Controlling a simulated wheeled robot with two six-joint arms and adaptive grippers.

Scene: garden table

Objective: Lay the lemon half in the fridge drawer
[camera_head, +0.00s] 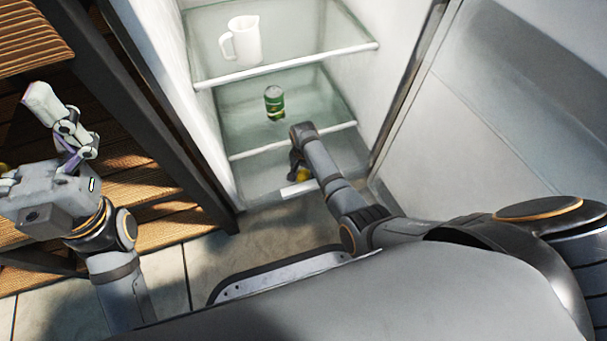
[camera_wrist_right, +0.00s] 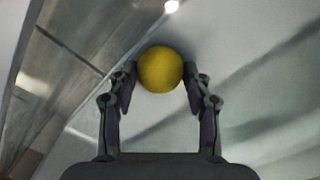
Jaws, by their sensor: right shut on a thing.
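The lemon half (camera_wrist_right: 160,69) shows as a round yellow shape between the two fingertips of my right gripper (camera_wrist_right: 160,77). The gripper is shut on it. In the head view the lemon half (camera_head: 302,175) is a small yellow patch beside my right gripper (camera_head: 296,165), partly hidden by my arm. Both are at the fridge drawer (camera_head: 255,182), the lowest clear bin with a white front strip. I cannot tell how far the lemon half is above the drawer floor. My left gripper (camera_head: 68,135) is raised at the left, away from the fridge; its finger gap is unclear.
A white jug (camera_head: 243,40) stands on the upper fridge shelf. The open fridge door (camera_head: 510,110) is on the right. A slatted wooden shelf unit (camera_head: 160,180) is at the left.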

